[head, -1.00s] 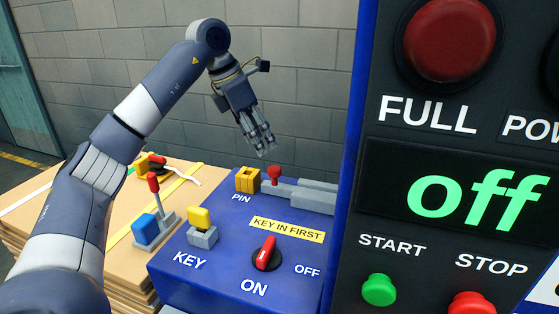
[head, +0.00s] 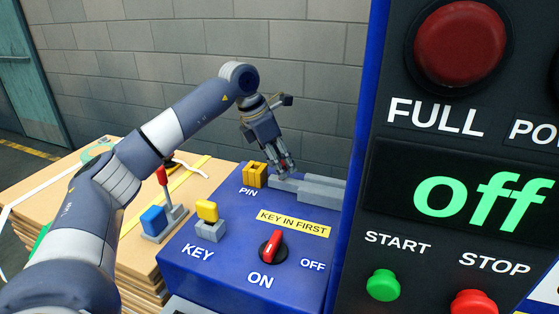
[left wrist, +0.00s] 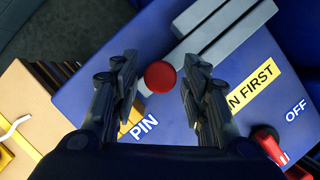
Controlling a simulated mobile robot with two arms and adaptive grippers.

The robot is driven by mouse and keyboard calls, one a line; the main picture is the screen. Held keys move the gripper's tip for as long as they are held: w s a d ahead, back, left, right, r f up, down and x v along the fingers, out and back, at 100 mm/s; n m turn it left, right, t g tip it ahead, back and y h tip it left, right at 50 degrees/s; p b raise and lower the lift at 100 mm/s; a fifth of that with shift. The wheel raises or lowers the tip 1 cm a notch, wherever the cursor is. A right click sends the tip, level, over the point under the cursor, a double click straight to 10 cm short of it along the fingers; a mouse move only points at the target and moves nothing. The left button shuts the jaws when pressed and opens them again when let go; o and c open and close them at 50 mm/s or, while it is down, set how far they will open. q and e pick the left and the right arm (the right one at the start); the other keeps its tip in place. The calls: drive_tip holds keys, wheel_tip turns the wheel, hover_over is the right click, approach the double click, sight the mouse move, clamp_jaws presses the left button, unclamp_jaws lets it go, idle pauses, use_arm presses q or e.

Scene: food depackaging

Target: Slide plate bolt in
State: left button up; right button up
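The plate bolt is a grey bar (head: 312,190) with a red knob, lying on the blue panel beside the yellow PIN block (head: 255,174). My left gripper (head: 283,166) is low over the knob end of the bolt and hides most of the knob in the head view. In the left wrist view, my left gripper (left wrist: 160,74) is open, with one finger on each side of the round red knob (left wrist: 160,77). A gap shows between the knob and each finger. The grey bars (left wrist: 228,35) run up and right from the knob. My right gripper is not in view.
A yellow key on a grey base (head: 209,220), a red rotary switch (head: 273,246) and a blue block with a red-handled lever (head: 166,205) are nearby. The tall control cabinet (head: 366,150) stands at the right, its display reading "off". A brick wall is behind.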

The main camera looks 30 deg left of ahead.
sight(297, 183)
use_arm(q)
clamp_jaws()
drive_tip(key=d, duration=0.2)
drive_tip(key=w+d, duration=0.1)
drive_tip(key=d, duration=0.2)
drive_tip(key=shift+p, duration=0.4)
unclamp_jaws()
drive_tip(key=shift+a, duration=0.15)
drive_tip(key=o, duration=0.4)
drive_tip(key=shift+w+d, duration=0.1)
drive_tip(key=shift+d, duration=0.1)
drive_tip(key=shift+a+r, duration=0.2)
drive_tip(key=shift+r, duration=0.1)
drive_tip(key=v, duration=1.1)
drive_tip(key=shift+d+r, duration=0.1)
drive_tip(key=shift+r, duration=0.1)
